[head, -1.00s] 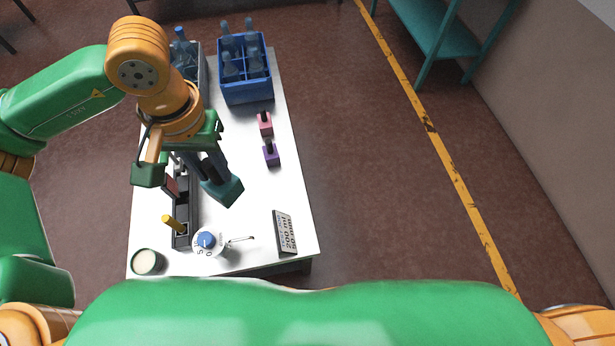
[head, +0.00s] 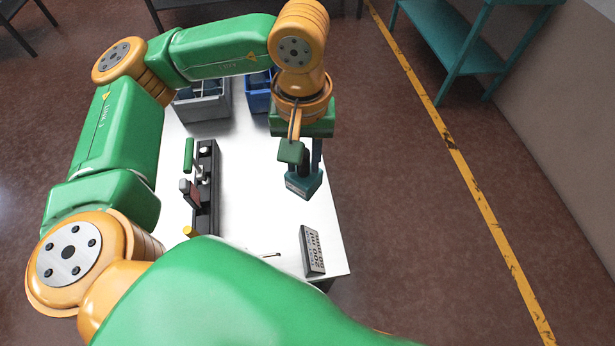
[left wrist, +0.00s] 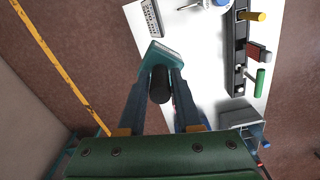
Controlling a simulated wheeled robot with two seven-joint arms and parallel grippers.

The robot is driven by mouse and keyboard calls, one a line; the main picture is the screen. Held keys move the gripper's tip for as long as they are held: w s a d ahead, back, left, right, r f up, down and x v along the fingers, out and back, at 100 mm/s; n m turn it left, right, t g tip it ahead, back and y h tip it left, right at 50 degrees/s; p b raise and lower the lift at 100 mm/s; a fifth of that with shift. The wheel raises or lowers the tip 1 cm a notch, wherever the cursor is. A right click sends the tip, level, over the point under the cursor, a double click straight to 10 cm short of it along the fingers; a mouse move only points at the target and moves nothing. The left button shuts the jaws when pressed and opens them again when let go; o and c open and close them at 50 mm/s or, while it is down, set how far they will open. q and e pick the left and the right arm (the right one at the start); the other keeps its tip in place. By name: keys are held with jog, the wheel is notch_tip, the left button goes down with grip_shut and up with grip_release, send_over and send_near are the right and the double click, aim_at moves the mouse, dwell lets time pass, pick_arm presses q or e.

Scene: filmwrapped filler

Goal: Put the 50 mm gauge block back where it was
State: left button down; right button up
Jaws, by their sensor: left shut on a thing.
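My left gripper (head: 303,163) is shut on a teal block with a black grip (head: 303,184). In the left wrist view, the black grip sits between the fingers (left wrist: 156,97) and the teal block (left wrist: 163,50) is beyond their tips. I take it for the 50 mm gauge block, but its marking is not legible. It is over the right part of the white table (head: 248,190), near the right edge. I cannot tell its height above the top. My right gripper is not in view.
A black rack (head: 206,190) with coloured-handled tools stands left of the block. A printed plaque (head: 312,250) stands nearer the front. A grey crate (head: 203,104) and blue crate (head: 257,98) are at the back. The white tabletop between rack and block is clear.

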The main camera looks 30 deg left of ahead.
pick_arm(q)
jog(key=d+f+n+b, duration=0.3)
jog(key=f+n+b, duration=0.7)
jog(key=n+b, duration=0.25)
jog(key=d+f+n+b, duration=0.2)
jog(key=f+n+b, duration=0.8)
jog(key=n+b, duration=0.3)
jog(key=shift+n, duration=0.75)
jog(key=w+a+f, duration=0.3)
jog(key=f, duration=0.1)
jog(key=w+a+f+p, duration=0.1)
jog(key=w+a+f, duration=0.2)
jog(key=a+f, duration=0.1)
jog(key=w+a+f+p, duration=0.1)
jog(key=w+a+f, duration=0.2)
jog(key=w+f, duration=0.1)
jog(key=shift+a, duration=0.25)
jog(key=shift+f, duration=0.3)
jog(key=c, duration=0.6)
grip_release()
